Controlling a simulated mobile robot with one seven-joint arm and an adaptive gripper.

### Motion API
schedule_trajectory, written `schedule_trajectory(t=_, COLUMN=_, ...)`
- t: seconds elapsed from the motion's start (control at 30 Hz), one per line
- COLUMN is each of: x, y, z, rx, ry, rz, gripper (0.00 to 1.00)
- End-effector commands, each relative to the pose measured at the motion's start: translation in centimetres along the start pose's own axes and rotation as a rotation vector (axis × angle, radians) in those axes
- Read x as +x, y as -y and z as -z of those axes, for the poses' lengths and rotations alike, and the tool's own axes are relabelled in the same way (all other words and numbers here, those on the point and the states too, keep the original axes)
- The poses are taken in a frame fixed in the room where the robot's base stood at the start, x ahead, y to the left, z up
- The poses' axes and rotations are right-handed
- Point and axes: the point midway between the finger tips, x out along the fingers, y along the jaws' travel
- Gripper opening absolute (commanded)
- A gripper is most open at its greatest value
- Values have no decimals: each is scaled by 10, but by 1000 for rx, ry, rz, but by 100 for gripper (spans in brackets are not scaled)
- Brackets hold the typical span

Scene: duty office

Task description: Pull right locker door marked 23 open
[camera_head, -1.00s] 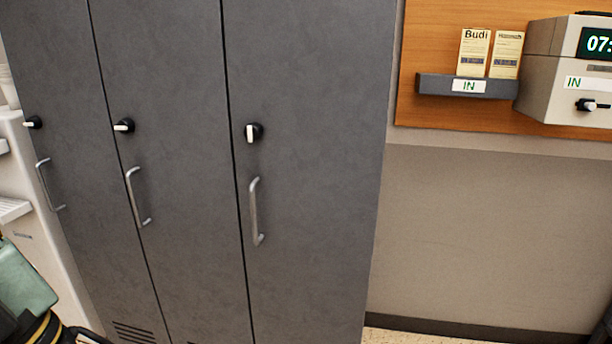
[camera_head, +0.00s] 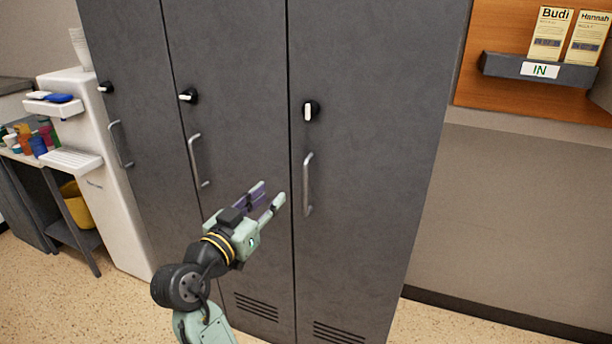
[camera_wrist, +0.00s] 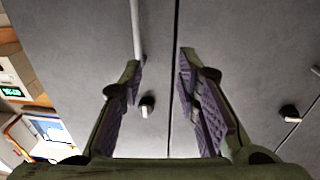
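The right locker door (camera_head: 370,150) is grey and looks shut, flush with its neighbours; no number 23 is readable on it. Its silver bar handle (camera_head: 307,187) stands upright below a black knob with a white lever (camera_head: 311,110). My gripper (camera_head: 272,195) is open and empty, in front of the lockers and left of that handle in the head view. In the wrist view the fingers (camera_wrist: 160,60) are spread, with a handle bar (camera_wrist: 138,30) just past the left fingertip. A knob (camera_wrist: 147,106) and a door seam show between the fingers.
The middle (camera_head: 230,110) and left (camera_head: 130,130) locker doors look shut, with similar handles and knobs. A white unit (camera_head: 115,185) and a shelf with coloured items stand at the left. A card rack (camera_head: 500,66) hangs at the right. Floor at the lower left is clear.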

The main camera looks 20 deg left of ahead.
Motion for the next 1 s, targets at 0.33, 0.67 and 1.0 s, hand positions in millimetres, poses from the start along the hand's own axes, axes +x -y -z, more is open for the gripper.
schedule_trajectory(t=0.33, x=31, y=-26, z=-14, rx=-6, ry=41, rz=-111, gripper=30)
schedule_trajectory(t=0.67, x=90, y=-31, z=-16, rx=-7, ry=40, rz=-106, gripper=30)
schedule_trajectory(t=1.0, x=110, y=-33, z=-18, rx=-5, ry=39, rz=-102, gripper=30)
